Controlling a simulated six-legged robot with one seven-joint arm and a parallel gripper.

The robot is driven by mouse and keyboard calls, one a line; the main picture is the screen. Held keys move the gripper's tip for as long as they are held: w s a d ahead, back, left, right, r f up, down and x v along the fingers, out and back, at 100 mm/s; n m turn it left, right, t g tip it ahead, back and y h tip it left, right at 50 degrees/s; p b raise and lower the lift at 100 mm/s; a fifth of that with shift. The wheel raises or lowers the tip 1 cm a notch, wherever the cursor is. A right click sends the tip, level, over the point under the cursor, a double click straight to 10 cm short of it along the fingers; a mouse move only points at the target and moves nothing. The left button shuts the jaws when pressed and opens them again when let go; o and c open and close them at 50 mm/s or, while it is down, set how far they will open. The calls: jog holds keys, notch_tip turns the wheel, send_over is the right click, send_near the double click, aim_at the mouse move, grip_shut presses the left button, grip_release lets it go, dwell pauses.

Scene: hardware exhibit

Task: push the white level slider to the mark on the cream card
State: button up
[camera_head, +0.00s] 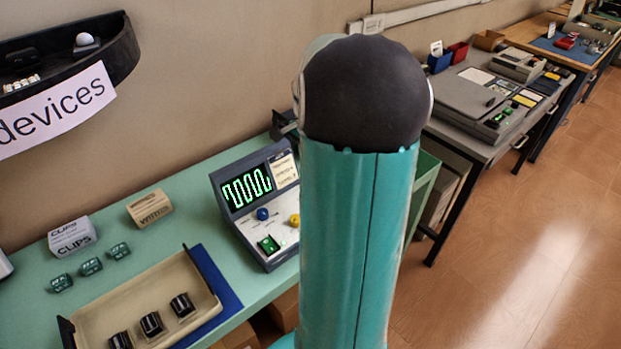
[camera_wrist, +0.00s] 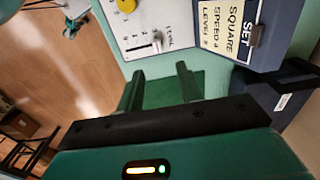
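The console (camera_head: 241,236) stands on the green bench in the head view, its front partly hidden by my arm. In the wrist view its pale panel (camera_wrist: 185,18) shows a small level slider (camera_wrist: 157,46) beside a printed scale and the word LEVEL.
A yellow knob (camera_wrist: 126,5) sits above the slider in the wrist view. The head view shows a blue knob (camera_head: 262,214), a green switch (camera_head: 268,244) and a lit screen (camera_head: 247,187) with a green wave. A tray (camera_head: 118,300) stands left of the console.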

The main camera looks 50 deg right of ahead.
jog(key=shift+r, duration=1.55)
jog(key=w+a+r+n+t+h, duration=0.1)
jog(key=a+r+n, duration=0.35)
jog(key=a, duration=0.55)
jog(key=w+a+r+n+t+h, duration=0.1)
jog(key=a+r+n, duration=0.2)
jog(key=a+n, duration=0.55)
jog(key=s+a+n+t+y, duration=0.1)
jog(key=s+a+n, duration=0.2)
jog(key=a, duration=0.6)
jog(key=s+a+n+t+y, duration=0.1)
jog(key=s+a+n, duration=0.3)
jog(key=a, duration=0.4)
jog(key=shift+s+a+r+n+t, duration=0.15)
jog(key=shift+a+r+n+t, duration=0.2)
jog(key=shift+t, duration=0.45)
